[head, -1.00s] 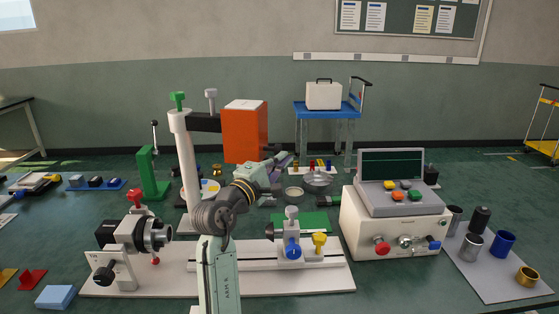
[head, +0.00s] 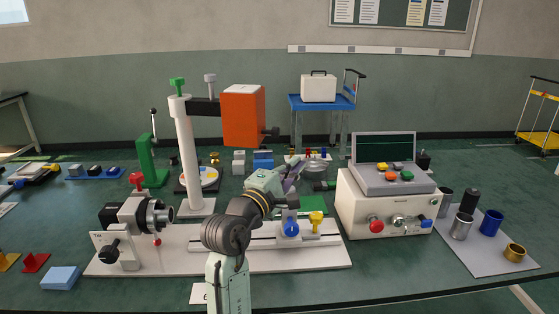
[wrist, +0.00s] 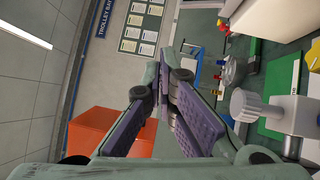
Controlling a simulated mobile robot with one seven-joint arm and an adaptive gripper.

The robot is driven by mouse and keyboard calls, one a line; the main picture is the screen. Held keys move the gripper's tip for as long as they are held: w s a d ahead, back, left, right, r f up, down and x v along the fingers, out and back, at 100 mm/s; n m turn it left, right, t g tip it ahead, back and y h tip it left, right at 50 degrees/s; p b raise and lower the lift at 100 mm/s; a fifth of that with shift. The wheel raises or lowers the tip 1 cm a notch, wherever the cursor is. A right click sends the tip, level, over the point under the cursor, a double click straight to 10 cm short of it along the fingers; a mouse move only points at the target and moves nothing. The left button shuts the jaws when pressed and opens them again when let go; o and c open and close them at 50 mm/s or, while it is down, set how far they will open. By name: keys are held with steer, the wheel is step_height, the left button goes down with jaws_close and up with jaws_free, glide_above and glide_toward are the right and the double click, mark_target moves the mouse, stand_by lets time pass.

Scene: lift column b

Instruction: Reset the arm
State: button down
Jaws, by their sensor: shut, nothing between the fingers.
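My gripper (head: 290,177) is at the end of my arm, above the middle of the bench in the head view. In the wrist view my gripper (wrist: 172,108) shows two purple finger pads lying close together with nothing between them; it is shut and empty. It points away towards the back wall. The orange block (head: 243,117) on the white column (head: 190,150) stands to its left, apart from it; the block also shows at the lower left of the wrist view (wrist: 105,135).
A control box (head: 385,212) stands to the right of my arm. A white rail fixture (head: 310,258) with a grey chuck (head: 150,215) lies around my arm's foot. A mat with several cups (head: 470,262) lies far right. A blue trolley (head: 322,101) stands behind the bench.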

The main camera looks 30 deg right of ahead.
steer(key=shift+s, duration=1.4)
steer(key=shift+a, duration=0.1)
